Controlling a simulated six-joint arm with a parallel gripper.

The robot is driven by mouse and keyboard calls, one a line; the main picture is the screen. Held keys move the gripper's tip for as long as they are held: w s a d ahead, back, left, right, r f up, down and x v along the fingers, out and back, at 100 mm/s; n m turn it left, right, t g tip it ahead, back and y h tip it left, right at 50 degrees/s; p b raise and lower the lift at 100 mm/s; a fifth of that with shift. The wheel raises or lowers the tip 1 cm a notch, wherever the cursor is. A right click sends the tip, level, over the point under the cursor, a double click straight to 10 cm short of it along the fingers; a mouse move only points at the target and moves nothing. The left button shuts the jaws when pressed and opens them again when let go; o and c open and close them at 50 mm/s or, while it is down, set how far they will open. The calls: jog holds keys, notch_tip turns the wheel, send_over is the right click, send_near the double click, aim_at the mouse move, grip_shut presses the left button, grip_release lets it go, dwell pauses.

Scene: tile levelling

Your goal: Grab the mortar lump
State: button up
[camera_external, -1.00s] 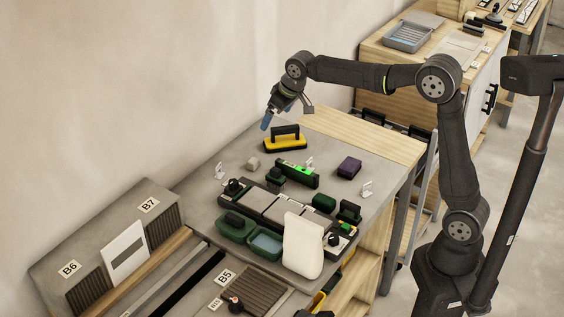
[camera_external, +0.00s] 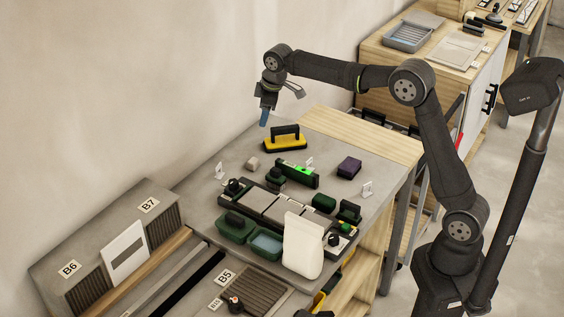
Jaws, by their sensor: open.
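A small grey-beige block (camera_external: 252,163), which looks like the mortar lump, lies on the grey worktop (camera_external: 225,168), left of the green level. My gripper (camera_external: 264,118) hangs in the air with its blue fingertips pointing down. In the picture it is above and slightly right of the lump, clear of it. The gripper is open and empty. The gap between its fingers is too small to make out in this view.
A yellow float with a black handle (camera_external: 285,141) stands close to the lump, right of it and below my gripper. A green level (camera_external: 297,173), a dark purple block (camera_external: 349,167), tile strip (camera_external: 285,211), green tubs (camera_external: 236,228) and white tile (camera_external: 302,246) lie around. A wall is at the left.

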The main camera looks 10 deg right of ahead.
jog(key=w+a+f+n+g+h, duration=0.1)
jog(key=w+a+f+n, duration=0.2)
jog(key=n, duration=0.5)
jog(key=n+g+h, duration=0.1)
jog(key=n, duration=0.3)
send_over(253, 160)
jog(key=f, duration=1.2)
jog(key=shift+w+f, duration=0.25)
jog(key=shift+f, duration=0.1)
jog(key=shift+s+f, duration=0.15)
jog(key=shift+f, duration=1.2)
jog(key=shift+s+f, duration=0.1)
jog(key=shift+f, duration=1.2)
jog(key=c, duration=1.1)
